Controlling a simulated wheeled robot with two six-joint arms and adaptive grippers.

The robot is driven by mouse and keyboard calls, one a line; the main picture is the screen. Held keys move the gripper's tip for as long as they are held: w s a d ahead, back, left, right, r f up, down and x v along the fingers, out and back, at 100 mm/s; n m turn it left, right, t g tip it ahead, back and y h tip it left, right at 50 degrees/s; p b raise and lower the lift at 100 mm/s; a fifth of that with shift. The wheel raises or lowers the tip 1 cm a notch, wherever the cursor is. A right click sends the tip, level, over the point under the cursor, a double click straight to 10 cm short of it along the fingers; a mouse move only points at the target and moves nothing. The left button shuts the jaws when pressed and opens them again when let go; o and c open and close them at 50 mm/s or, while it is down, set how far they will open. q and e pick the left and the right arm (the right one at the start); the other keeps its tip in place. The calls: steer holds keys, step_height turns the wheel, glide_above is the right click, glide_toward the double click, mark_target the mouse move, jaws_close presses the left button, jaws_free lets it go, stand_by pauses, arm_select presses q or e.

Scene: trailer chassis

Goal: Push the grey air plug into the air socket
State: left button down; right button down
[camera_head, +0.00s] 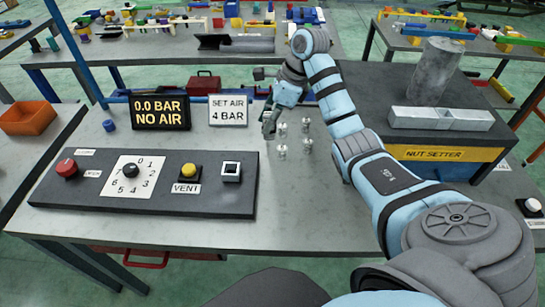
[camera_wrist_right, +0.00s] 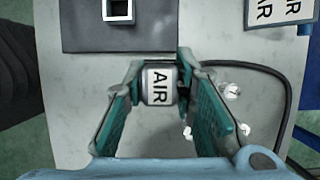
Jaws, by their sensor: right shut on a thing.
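My right gripper (camera_head: 268,122) is over the table beside the right end of the dark control panel. In the right wrist view the right gripper (camera_wrist_right: 160,80) is shut on the grey air plug (camera_wrist_right: 159,87), which has a white AIR label. In the head view the plug is hard to make out at the fingers. A white-rimmed square opening, apparently the air socket (camera_head: 231,171), is at the panel's right end. It also shows in the wrist view (camera_wrist_right: 118,10), above and left of the plug, apart from it. My left gripper is not in view.
Several small shiny fittings (camera_head: 282,150) stand on the table right of the panel. A black hose (camera_wrist_right: 285,85) curves over the table. The sign (camera_head: 159,111) reads 0.0 BAR NO AIR. The nut setter box (camera_head: 445,155) stands at right.

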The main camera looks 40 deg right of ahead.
steer(key=f, duration=0.3)
steer(key=f+p, duration=0.1)
steer(key=f, duration=0.7)
steer(key=shift+w+a+f+p, duration=0.1)
steer(key=shift+w+f+p, duration=0.1)
steer(key=shift+w+p, duration=0.15)
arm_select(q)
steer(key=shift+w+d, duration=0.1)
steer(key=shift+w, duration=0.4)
arm_select(e)
steer(key=shift+f, duration=0.1)
steer(key=shift+f, duration=0.25)
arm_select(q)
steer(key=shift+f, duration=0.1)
arm_select(e)
steer(key=c, duration=1.3)
jaws_free()
steer(key=shift+r, duration=0.15)
